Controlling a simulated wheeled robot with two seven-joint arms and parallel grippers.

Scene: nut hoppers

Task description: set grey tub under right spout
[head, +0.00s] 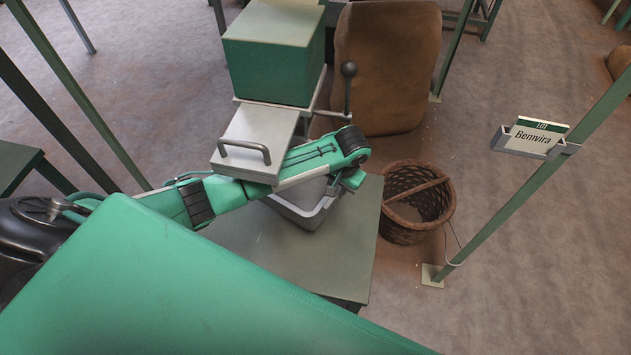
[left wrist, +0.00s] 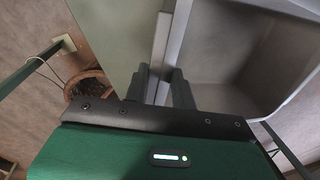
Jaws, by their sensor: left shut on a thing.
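The grey tub (head: 308,215) is over the green-topped table (head: 345,245) in the head view, partly hidden under my left arm. In the left wrist view the tub's inside (left wrist: 225,65) fills the upper right. My left gripper (left wrist: 159,75) has its two dark fingers on either side of the tub's rim and is shut on it. I cannot tell whether the tub rests on the table or hangs just above it. The hopper, a green box (head: 270,70) with a pale metal handled part (head: 255,135), stands behind the arm. Its spout opening is hidden. My right gripper is not in view.
A lever with a dark knob (head: 348,69) rises beside the hopper. A brown sack (head: 385,65) stands behind. A wicker basket (head: 430,195) is on the floor right of the table. A green post (head: 535,185) carries a sign (head: 533,138) at right.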

